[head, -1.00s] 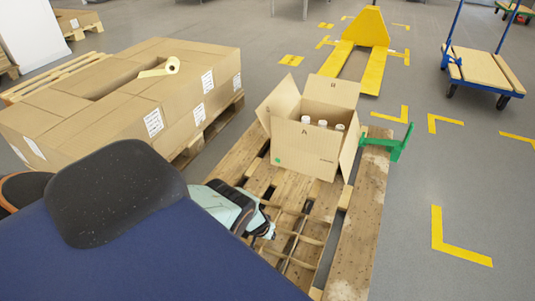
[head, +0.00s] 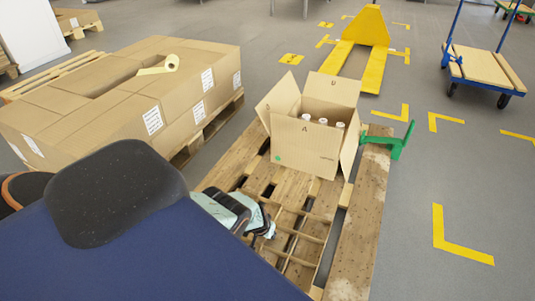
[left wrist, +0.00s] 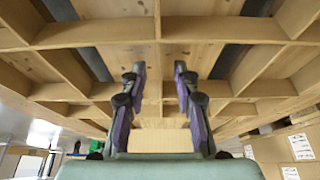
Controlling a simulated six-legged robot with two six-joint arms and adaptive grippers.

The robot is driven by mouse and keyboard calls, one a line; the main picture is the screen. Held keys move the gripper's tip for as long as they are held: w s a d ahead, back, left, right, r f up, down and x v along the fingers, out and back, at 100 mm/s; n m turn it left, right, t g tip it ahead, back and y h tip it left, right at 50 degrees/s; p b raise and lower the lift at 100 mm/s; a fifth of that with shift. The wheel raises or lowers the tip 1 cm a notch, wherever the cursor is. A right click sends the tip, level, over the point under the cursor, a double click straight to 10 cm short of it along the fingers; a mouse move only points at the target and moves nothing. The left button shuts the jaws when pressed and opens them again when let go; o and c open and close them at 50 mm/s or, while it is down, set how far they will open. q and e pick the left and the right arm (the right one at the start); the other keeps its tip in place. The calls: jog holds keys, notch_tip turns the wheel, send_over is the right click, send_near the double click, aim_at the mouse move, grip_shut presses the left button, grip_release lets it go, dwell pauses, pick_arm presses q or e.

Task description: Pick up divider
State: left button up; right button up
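The divider (head: 303,237) is a light brown grid of crossed thin walls. In the head view it lies on the wooden pallet in front of the open box, partly hidden by my left gripper (head: 266,228). In the left wrist view the divider (left wrist: 158,22) fills the upper part, close ahead of the fingers. My left gripper (left wrist: 159,72) is open, its two dark and purple fingers apart with a divider wall roughly lined up between them. I cannot tell whether the fingers touch it. My right gripper is not in view.
The open cardboard box (head: 304,148) holds several white-capped bottles (head: 322,121) on the pallet (head: 361,225). A green tool or bracket (head: 397,146) is at the pallet's right edge. Stacked cartons (head: 115,90) with a tape roll stand left.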

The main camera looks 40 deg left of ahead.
pick_arm(q)
jog(key=shift+c, duration=0.2)
grip_shut()
dwell(0.5)
